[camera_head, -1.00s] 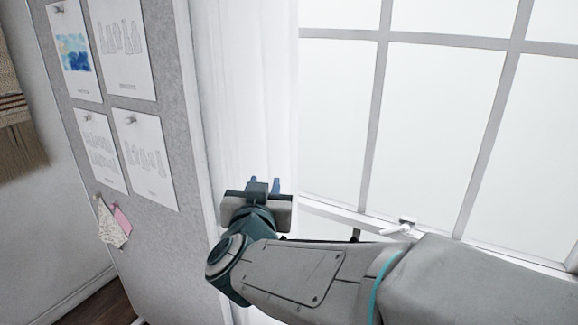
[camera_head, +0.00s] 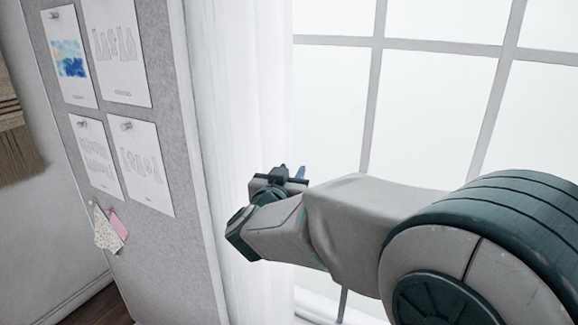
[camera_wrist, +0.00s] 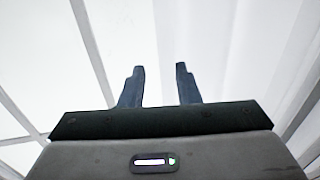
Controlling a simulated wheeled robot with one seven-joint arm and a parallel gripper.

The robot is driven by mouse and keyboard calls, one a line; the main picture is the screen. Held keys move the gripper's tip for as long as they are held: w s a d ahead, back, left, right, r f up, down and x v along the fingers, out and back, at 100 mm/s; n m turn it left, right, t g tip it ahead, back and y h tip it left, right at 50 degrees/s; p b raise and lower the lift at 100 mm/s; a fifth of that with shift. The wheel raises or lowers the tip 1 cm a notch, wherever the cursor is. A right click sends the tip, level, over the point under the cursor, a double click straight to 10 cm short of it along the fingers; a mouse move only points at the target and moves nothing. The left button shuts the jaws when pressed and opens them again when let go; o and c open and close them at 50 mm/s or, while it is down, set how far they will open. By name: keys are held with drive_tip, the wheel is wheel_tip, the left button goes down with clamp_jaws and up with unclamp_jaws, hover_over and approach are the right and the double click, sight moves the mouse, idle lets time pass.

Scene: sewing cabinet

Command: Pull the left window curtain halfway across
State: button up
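The left window curtain (camera_head: 240,100) is white, sheer and hangs in soft vertical folds between the grey pinboard and the window panes. My gripper (camera_head: 292,169) is in front of its right edge in the head view, its blue fingers pointing toward the window side. In the wrist view, my gripper (camera_wrist: 160,70) has its two fingers parted with a clear gap and nothing visibly held. Pale curtain folds (camera_wrist: 235,55) fill the right of that view, with window panes at left. Whether the fingers touch the cloth cannot be told. My arm hides the curtain's lower right part.
The gridded window (camera_head: 430,100) spreads to the right of the curtain. A grey pinboard (camera_head: 185,235) with pinned sheets and fabric swatches stands close on the left. A woven hanging (camera_head: 18,140) is at the far left.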

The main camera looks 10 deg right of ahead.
drive_tip(key=shift+x, duration=1.2)
